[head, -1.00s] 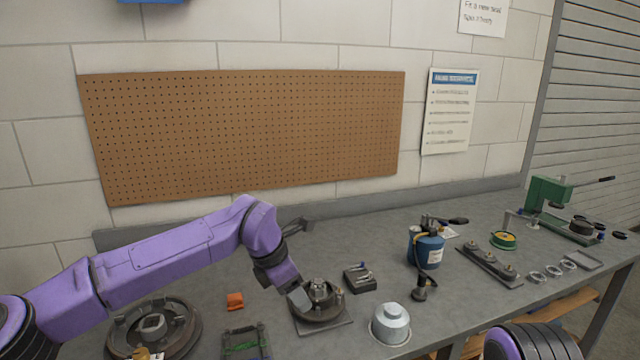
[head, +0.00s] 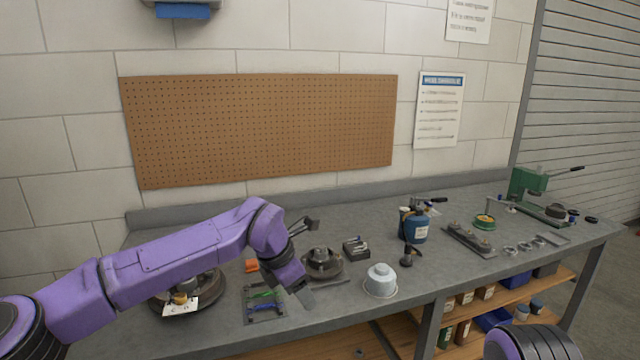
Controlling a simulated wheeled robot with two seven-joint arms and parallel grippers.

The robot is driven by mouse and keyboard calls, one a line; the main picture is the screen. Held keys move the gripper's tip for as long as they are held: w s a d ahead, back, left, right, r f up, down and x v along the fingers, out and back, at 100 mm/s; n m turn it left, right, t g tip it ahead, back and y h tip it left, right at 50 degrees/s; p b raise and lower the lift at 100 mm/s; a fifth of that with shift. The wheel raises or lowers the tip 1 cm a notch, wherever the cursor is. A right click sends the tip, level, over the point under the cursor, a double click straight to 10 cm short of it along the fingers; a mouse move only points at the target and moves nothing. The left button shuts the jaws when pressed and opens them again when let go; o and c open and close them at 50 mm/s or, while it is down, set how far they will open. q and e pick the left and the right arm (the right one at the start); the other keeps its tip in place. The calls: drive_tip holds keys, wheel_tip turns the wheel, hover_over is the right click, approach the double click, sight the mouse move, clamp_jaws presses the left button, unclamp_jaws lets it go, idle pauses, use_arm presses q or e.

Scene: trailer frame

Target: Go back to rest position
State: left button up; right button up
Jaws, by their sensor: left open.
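My left arm comes in from the left, bent at the elbow, its forearm pointing down over the bench. My left gripper (head: 304,296) is open and hangs at the near side of the round hub part (head: 322,262), with nothing seen between its fingers. I cannot tell whether it touches the hub or the bench. Of my right arm only a dark ribbed, purple-edged link shows at the bottom edge; the right gripper is out of view.
A wooden shelf (head: 560,285) with bins lies below.

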use_arm(q)
drive_tip(key=s+a+f+m+t+y, duration=0.1)
drive_tip(key=s+a+f+m+y, duration=0.2)
drive_tip(key=f, duration=0.6)
drive_tip(key=s+f+m+t+y, duration=0.15)
drive_tip(key=s+f, duration=0.35)
drive_tip(key=f, duration=0.5)
drive_tip(key=s+a+f+m+t+y, duration=0.15)
drive_tip(key=s+f+m, duration=0.25)
drive_tip(key=f, duration=0.5)
drive_tip(key=s+a+f+m+g, duration=0.1)
drive_tip(key=s+a+f+m, duration=0.2)
drive_tip(key=s+a+f, duration=0.45)
drive_tip(key=s+a+f+m+g, duration=0.1)
drive_tip(key=s+a+f+m, duration=0.2)
drive_tip(key=s, duration=0.7)
drive_tip(key=s+a+r+m+g+y, duration=0.1)
drive_tip(key=s+a+m, duration=0.1)
drive_tip(key=s+a, duration=0.6)
drive_tip(key=a, duration=0.3)
drive_tip(key=shift+r, duration=0.25)
drive_tip(key=shift+m, duration=0.25)
